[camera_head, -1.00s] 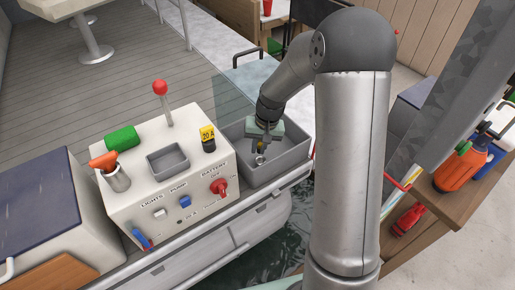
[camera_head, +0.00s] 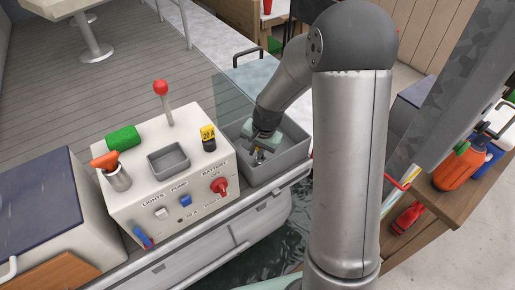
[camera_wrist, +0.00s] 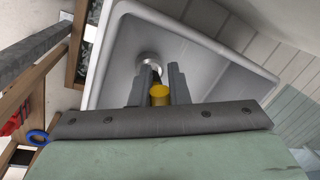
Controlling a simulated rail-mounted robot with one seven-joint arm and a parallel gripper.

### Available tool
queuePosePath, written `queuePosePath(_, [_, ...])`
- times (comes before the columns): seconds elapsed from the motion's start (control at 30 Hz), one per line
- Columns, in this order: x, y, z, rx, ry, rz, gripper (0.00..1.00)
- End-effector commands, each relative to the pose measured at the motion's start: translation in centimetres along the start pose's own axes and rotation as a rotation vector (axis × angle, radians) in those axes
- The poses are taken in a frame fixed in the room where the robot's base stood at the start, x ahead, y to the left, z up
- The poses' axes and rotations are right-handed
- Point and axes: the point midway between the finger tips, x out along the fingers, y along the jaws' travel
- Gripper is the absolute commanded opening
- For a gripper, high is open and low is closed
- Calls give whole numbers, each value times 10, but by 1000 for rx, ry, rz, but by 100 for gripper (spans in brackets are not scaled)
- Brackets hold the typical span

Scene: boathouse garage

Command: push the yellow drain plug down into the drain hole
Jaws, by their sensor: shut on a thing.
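My gripper (camera_wrist: 160,82) is shut on the yellow drain plug (camera_wrist: 159,95), which shows between the two fingers in the wrist view. The gripper reaches down into the grey sink (camera_head: 290,161), and in the head view it hides most of the plug. The drain hole (camera_wrist: 150,60) has a pale metal ring at the sink's bottom. In the wrist view the ring lies just beyond the fingertips and is partly covered by them. I cannot tell whether the plug touches the ring.
The sink walls surround the gripper closely. Left of the sink stands a white console (camera_head: 150,190) with a red-knobbed lever (camera_head: 161,88), switches and a red battery knob (camera_head: 219,186). An orange jug (camera_head: 459,167) stands on a wooden shelf at the right.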

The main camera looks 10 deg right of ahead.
Motion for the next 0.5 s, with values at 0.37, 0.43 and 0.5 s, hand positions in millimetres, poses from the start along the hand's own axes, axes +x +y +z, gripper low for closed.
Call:
queuePosePath(0.37, [1, 0, 0, -4, 0, -1, 0])
queuePosePath(0.43, [3, 1, 0, -4, 0, 0, 0])
queuePosePath(0.5, [7, 1, 0, -4, -1, 0, 0])
